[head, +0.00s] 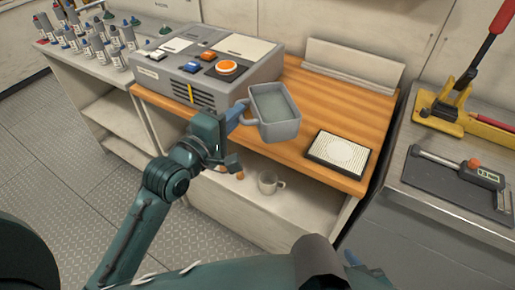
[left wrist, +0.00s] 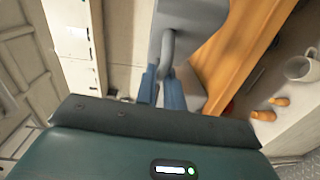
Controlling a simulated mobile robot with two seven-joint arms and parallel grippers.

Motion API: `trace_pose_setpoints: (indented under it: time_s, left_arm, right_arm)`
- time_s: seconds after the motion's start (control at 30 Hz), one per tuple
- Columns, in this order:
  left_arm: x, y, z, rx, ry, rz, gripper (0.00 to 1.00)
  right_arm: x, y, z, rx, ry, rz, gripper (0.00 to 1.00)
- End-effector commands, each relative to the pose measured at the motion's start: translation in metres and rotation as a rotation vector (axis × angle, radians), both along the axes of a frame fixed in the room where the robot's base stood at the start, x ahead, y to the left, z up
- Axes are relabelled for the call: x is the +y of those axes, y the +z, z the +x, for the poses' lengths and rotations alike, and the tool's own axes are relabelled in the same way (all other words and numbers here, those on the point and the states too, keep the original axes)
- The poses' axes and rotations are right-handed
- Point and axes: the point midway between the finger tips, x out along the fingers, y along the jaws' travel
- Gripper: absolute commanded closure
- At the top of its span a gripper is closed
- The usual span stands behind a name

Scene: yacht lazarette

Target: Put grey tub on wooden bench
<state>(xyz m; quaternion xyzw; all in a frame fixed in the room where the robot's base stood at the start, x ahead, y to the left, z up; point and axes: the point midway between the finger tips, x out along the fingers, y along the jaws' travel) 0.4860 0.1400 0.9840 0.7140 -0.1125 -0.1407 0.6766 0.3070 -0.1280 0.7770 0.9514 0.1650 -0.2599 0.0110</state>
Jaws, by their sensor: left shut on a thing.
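The grey tub (head: 287,131) is an open rectangular tub with a loop handle on its left side. It is held in the air in front of the grey control box, over the front part of the wooden bench (head: 332,98). My left gripper (head: 239,111) is shut on the tub's handle. In the left wrist view the blue fingers of my left gripper (left wrist: 161,88) close around the handle below the tub (left wrist: 195,17). Part of my right arm shows at the bottom of the head view, with what looks like bluish fingers; their state is unclear.
A grey control box (head: 207,62) fills the bench's left part. A mug (head: 269,183) stands on the shelf below. Bottles (head: 97,46) stand at left.

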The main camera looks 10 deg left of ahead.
Motion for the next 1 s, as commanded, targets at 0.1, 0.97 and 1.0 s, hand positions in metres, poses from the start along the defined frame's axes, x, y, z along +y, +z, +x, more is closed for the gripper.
trace_pose_setpoints:
  time_s: [0.1, 0.97, 1.0]
  left_arm:
    - [0.000, -0.027, -0.001, 0.006, 0.000, 0.002, 1.00]
    - [0.000, -0.087, -0.001, 0.000, 0.001, 0.001, 1.00]
    - [0.000, -0.087, -0.001, 0.000, 0.001, 0.002, 0.87]
  right_arm:
    - [0.001, -0.004, 0.000, 0.001, -0.001, 0.006, 0.65]
    - [0.001, -0.006, 0.004, -0.005, -0.023, 0.037, 0.65]
    - [0.001, -0.006, 0.004, -0.005, -0.022, 0.036, 0.65]
